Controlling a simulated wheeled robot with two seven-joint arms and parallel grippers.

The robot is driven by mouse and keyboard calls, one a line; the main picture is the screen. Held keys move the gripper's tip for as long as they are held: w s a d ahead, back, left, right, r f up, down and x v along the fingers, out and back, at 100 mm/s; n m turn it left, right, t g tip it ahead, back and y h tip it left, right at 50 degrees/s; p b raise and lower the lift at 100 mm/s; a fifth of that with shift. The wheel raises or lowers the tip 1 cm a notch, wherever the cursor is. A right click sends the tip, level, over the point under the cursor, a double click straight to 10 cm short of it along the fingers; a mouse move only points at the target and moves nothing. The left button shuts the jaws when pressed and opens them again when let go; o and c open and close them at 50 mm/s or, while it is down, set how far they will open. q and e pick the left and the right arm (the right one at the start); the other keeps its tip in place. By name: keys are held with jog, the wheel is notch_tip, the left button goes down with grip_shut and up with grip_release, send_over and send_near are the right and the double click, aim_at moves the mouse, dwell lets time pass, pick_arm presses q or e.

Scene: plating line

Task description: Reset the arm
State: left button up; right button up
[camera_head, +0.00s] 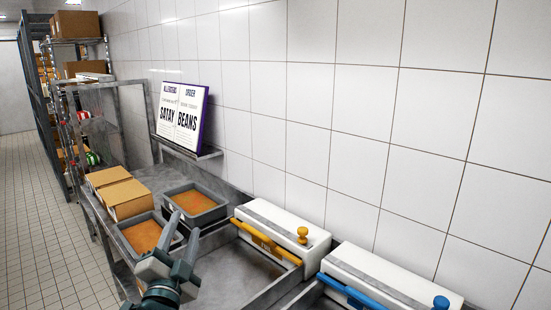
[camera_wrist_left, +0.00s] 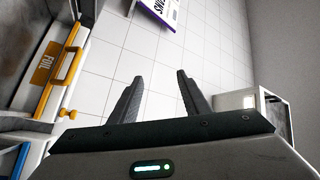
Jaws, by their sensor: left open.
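My left gripper (camera_head: 175,246) comes in at the bottom of the head view, its two dark fingers spread apart. It is over the near end of the counter, in front of the two dark trays with orange-brown contents. In the left wrist view my left gripper (camera_wrist_left: 155,92) shows both fingers apart with only white wall tiles visible between them. It holds nothing. My right gripper is not in view.
Dark trays (camera_head: 222,207) and cardboard boxes (camera_head: 126,198) stand on the metal counter. White dispensers with a yellow bar (camera_head: 268,244) and a blue bar (camera_head: 348,291) lie to the right. Shelving is at the back left.

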pick_arm(q)
jog(key=s+a+f+n+g, duration=0.1)
jog(key=s+f+n+g, duration=0.15)
jog(key=s+f, duration=0.4)
jog(key=s+a+f+n+g+y, duration=0.1)
jog(key=s+f+g, duration=0.2)
jog(key=f, duration=0.7)
jog(key=s+a+f+n+g, duration=0.1)
jog(key=s+f+n+g, duration=0.15)
jog(key=s+f, duration=0.45)
jog(key=s+d+f+n+g+h, duration=0.15)
jog(key=s+f+g, duration=0.5)
jog(key=s, duration=0.65)
jog(key=s+f+n+g, duration=0.2)
jog(key=s+f+g, duration=0.1)
jog(key=s+f, duration=0.85)
notch_tip(320, 180, down, 29)
jog(key=s+b, duration=0.2)
jog(key=s+a+f+g+b, duration=0.2)
jog(key=s+a+f, duration=0.1)
jog(key=s+f, duration=1.5)
jog(key=shift+f+m, duration=0.35)
jog(key=shift+f, duration=0.2)
jog(key=shift+y, duration=0.25)
